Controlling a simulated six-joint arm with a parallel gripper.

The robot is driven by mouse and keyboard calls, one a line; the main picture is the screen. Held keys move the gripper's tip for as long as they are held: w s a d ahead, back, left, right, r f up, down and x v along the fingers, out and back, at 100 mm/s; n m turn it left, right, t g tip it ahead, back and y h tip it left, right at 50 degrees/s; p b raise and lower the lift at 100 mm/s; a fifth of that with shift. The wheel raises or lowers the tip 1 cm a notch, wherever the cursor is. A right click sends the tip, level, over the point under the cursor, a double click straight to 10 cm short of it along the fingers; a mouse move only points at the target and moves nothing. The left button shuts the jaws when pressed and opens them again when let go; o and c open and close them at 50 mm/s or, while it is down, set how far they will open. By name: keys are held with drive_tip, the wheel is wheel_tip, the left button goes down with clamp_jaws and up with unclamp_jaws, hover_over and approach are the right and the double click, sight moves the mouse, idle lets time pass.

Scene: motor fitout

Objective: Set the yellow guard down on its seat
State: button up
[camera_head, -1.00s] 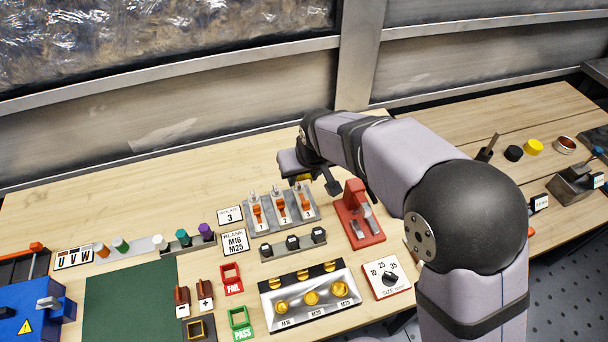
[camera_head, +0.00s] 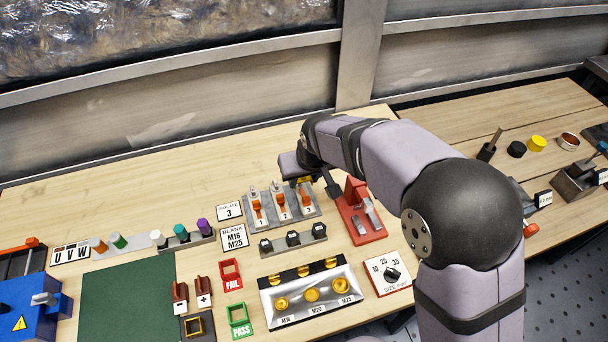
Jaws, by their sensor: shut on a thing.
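The yellow guard (camera_head: 304,181) shows only as a small yellow patch between the jaws. My gripper (camera_head: 318,183) is shut on it, over the back right of a grey switch plate (camera_head: 272,223). The plate carries three orange-handled switches marked 1, 2 and 3. The guard is behind and close to switch 3 (camera_head: 308,203). The gripper and wrist hide most of the guard, and I cannot tell whether it touches the plate. The seat cannot be made out clearly.
A red fixture (camera_head: 360,232) stands just right of the gripper. A card reading ISOLATE 3 (camera_head: 229,211) lies left of the plate. A rail with several black-and-white blocks (camera_head: 292,241) and a tray of brass fittings (camera_head: 330,301) lie in front. The wood behind the plate is clear.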

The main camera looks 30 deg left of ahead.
sight(302, 194)
drive_tip(key=shift+f+b, duration=0.75)
drive_tip(key=shift+f, duration=0.7)
drive_tip(key=shift+f+b, duration=0.65)
drive_tip(key=shift+f, duration=0.8)
idle(1.3)
drive_tip(key=o, duration=1.1)
drive_tip(key=shift+r, duration=0.15)
drive_tip(key=shift+r, duration=0.15)
drive_tip(key=b+v, duration=0.1)
drive_tip(key=v, duration=0.5)
drive_tip(key=shift+s+d+r, duration=0.1)
drive_tip(key=shift+d+r, duration=0.1)
drive_tip(key=shift+r, duration=0.15)
